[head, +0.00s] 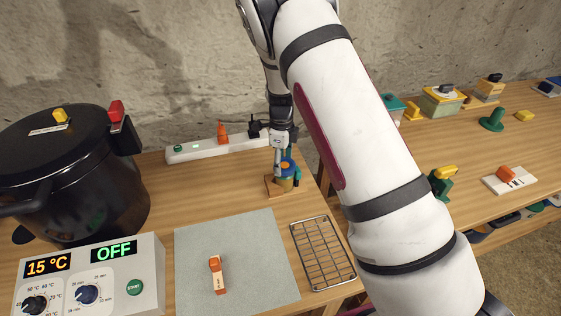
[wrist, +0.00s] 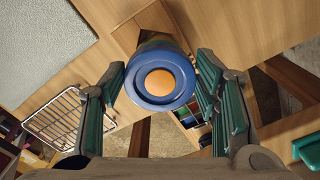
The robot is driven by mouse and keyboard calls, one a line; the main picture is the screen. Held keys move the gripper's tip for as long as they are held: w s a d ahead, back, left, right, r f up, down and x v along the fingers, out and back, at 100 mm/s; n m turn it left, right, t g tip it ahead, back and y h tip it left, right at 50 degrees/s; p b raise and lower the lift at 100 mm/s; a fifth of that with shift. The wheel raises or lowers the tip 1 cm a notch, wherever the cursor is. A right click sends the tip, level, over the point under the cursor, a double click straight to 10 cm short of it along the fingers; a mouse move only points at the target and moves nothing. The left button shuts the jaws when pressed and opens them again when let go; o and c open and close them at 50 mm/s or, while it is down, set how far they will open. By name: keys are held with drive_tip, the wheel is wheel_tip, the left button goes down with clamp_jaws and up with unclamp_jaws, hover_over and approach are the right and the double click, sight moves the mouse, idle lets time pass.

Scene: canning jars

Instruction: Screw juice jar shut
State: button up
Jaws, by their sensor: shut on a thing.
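The juice jar (head: 285,184) stands upright in a small wooden holder (head: 272,190) near the back of the bench. Its blue lid (wrist: 145,90) has an orange disc in the middle and fills the centre of the wrist view. My gripper (head: 289,166) points down over the jar and is shut on the lid, with a green finger on each side in the wrist view (wrist: 160,75). The lid hides most of the jar in the wrist view, and its thread cannot be seen.
A white power strip (head: 200,151) lies behind the holder. A wire rack (head: 323,252) and a grey mat (head: 255,260) with an orange-handled tool (head: 217,275) lie in front. A black canner (head: 75,175) and control box (head: 95,275) stand left. My arm covers the right middle.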

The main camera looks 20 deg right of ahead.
drive_tip(key=shift+m, duration=0.4)
drive_tip(key=shift+w, duration=0.1)
drive_tip(key=shift+m+b, duration=0.3)
drive_tip(key=shift+m, duration=0.5)
drive_tip(key=m, duration=0.3)
drive_tip(key=o, duration=1.4)
